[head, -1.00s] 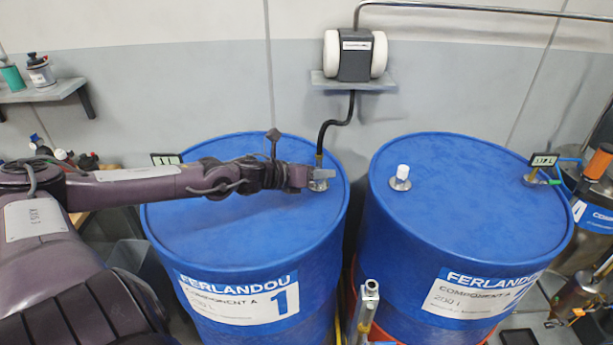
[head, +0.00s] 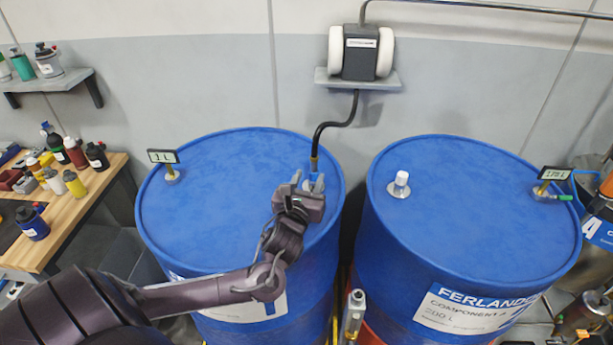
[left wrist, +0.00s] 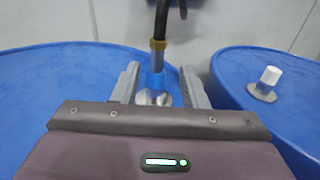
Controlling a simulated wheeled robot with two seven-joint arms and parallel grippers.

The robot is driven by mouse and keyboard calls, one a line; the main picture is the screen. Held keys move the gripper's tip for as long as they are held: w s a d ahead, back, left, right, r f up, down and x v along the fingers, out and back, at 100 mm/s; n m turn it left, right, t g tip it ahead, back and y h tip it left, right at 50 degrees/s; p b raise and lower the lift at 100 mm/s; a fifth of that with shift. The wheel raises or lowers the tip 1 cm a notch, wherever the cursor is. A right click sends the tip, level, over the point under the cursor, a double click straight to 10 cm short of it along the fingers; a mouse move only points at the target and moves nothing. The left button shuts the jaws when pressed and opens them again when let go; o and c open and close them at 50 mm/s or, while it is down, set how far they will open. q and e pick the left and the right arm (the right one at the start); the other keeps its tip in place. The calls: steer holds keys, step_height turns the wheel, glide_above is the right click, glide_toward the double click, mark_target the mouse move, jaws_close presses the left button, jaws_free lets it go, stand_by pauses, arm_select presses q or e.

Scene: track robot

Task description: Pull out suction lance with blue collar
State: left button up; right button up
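The suction lance (head: 315,164) stands upright in the left blue drum (head: 215,190), near its right rear edge. A black hose joins its top, with a brass fitting below. The blue collar (left wrist: 155,80) sits under the fitting, just above a round metal bung (left wrist: 152,98). My left gripper (head: 312,182) is at the collar from the front. In the left wrist view its two grey fingers (left wrist: 157,86) stand apart, one on each side of the collar, with gaps visible. The gripper partly hides the collar in the head view. My right gripper is not in view.
A second blue drum (head: 470,200) stands to the right, with a white-capped bung (head: 400,182) on top. A "1 L" display (head: 163,156) stands on the left drum. A pump (head: 361,52) hangs on the wall above. A bench (head: 75,205) with bottles is at left.

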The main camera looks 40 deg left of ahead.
mark_target(313, 164)
arm_select(q)
steer(key=shift+w+a+r, duration=0.2)
steer(key=shift+w+r, duration=0.05)
steer(key=shift+w, duration=0.1)
steer(key=p+x, duration=0.1)
steer(key=x, duration=0.2)
steer(key=shift+w+a, duration=0.25)
steer(key=shift+a, duration=0.05)
steer(key=shift+p+x, duration=0.45)
steer(key=shift+x, duration=0.55)
steer(key=shift+w+f, duration=0.15)
steer(key=shift+w, duration=0.15)
steer(key=c, duration=0.8)
jaws_close()
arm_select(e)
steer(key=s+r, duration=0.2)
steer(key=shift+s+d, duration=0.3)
